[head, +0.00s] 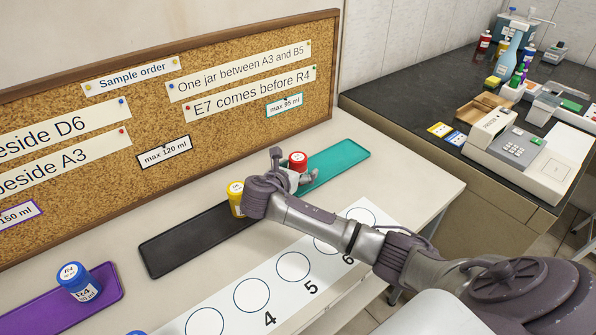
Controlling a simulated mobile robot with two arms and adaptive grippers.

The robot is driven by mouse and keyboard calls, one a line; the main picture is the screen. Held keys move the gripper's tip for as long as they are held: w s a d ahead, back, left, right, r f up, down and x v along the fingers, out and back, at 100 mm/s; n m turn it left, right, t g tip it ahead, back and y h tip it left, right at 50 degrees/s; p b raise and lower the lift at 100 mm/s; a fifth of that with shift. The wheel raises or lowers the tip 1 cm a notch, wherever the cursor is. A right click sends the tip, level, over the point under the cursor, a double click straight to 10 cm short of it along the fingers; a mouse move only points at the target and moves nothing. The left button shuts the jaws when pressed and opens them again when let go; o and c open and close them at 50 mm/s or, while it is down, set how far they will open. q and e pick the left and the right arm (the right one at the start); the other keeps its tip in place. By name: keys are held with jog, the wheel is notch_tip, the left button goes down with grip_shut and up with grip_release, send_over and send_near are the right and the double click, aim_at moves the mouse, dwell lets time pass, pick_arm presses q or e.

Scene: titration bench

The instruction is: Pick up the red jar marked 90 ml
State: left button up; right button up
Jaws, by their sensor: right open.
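A red jar (298,160) with a white label on its lid stands on the teal tray (340,166). Its lower part is hidden behind my gripper, and the volume mark on it cannot be read. My right gripper (294,180) is open at the near side of the red jar, with its fingers close to or around it; whether they touch it cannot be told. My left gripper is not in view.
A yellow jar (236,196) stands on the black tray (185,244), close beside my right wrist. A blue jar (78,283) marked R4 stands on the purple tray (108,297). A white strip with numbered circles (252,295) lies in front. A corkboard (215,110) stands behind.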

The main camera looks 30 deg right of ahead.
jog(key=shift+c, duration=0.2)
jog(key=c, duration=1.3)
jog(key=shift+r, duration=0.1)
